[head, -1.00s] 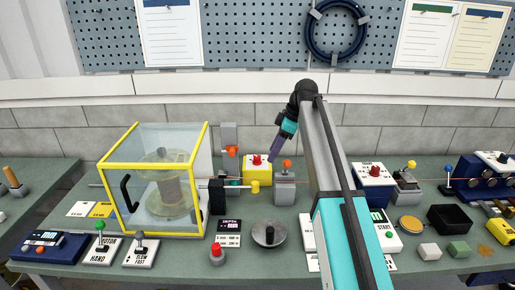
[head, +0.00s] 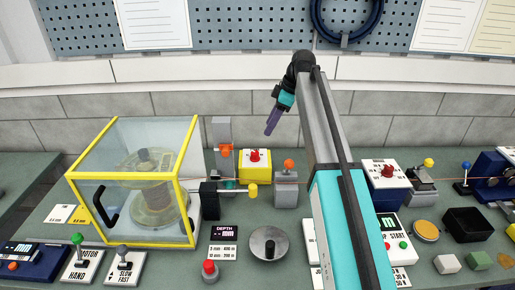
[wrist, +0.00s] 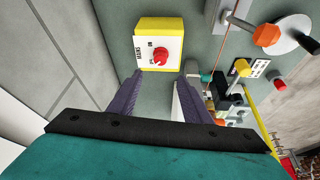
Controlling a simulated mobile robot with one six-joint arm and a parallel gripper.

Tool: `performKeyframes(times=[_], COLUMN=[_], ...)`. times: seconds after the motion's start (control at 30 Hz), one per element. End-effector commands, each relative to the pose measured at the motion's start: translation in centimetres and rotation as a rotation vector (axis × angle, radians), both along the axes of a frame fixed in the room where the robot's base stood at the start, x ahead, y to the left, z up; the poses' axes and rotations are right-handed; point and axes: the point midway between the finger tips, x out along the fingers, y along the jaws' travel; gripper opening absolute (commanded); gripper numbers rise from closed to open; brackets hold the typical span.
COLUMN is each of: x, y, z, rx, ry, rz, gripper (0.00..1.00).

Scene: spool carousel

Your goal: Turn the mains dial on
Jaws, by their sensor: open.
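The mains dial is a red knob (head: 255,155) on a white plate on a yellow box (head: 256,167) near the back of the bench. In the wrist view the red knob (wrist: 159,58) sits on the plate marked MAINS, on the yellow box (wrist: 160,25), beyond my fingertips. My gripper (head: 269,131) is above and slightly right of the box in the head view, apart from the knob. In the wrist view my gripper (wrist: 158,82) shows two purple fingers spread apart, with nothing between them. The knob's pointer is too small to read.
A clear guard with yellow frame (head: 125,176) stands left of the dial. A grey block with an orange knob (head: 286,186) stands just right of it. A grey disc (head: 268,243) and red button (head: 209,270) lie in front. The wall is close behind.

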Motion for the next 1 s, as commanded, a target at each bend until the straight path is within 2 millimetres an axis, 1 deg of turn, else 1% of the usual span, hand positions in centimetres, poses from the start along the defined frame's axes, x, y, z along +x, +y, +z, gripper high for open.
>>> performKeyframes(times=[0.27,0.47,0.67,1.0], x=[0.0,0.0,0.1,0.4], y=[0.0,0.2,0.8,2.1], z=[0.0,-0.6,-2.1,-5.6], rx=[0.0,0.0,-0.001,-0.001], ry=[0.0,0.0,0.002,0.002], rz=[-0.001,-0.001,-0.001,-0.002], gripper=[0.45,0.45,0.45,0.45])
